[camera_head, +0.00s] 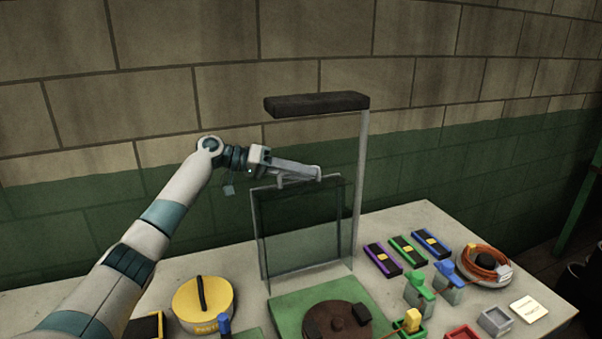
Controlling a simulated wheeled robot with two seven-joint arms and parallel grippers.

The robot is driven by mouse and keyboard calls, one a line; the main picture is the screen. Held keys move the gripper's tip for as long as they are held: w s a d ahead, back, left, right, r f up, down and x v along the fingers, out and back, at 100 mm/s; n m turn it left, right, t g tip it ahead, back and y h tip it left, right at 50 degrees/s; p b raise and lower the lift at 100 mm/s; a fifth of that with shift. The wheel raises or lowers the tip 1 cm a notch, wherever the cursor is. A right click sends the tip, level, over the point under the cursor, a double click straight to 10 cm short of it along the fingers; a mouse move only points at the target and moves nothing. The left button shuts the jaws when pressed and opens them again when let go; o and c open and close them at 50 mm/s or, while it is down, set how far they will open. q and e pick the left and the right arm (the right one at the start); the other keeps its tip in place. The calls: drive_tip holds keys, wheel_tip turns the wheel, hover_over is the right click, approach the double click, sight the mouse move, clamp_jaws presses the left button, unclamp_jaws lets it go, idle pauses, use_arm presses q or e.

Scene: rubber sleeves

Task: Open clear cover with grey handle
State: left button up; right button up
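The clear cover (305,230) is a see-through dark-tinted panel. It stands roughly upright at the back of the table, under a frame with a dark top bar (316,103). A small grey piece that looks like its handle (290,181) sits at its top edge, partly hidden by my gripper. My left gripper (319,173) reaches in from the left with its fingers at the cover's top edge, against or very near the handle. I cannot tell whether its fingers are open or shut on the handle. My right gripper is not in view.
A green base with a dark round disc (336,324) lies in front of the cover. A yellow round container (203,304) stands left. Purple, green and blue blocks (408,250), green and blue clips, a cable coil (484,264) and small trays crowd the right. A brick wall stands behind.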

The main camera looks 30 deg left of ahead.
use_arm(q)
drive_tip(key=shift+r, duration=0.1)
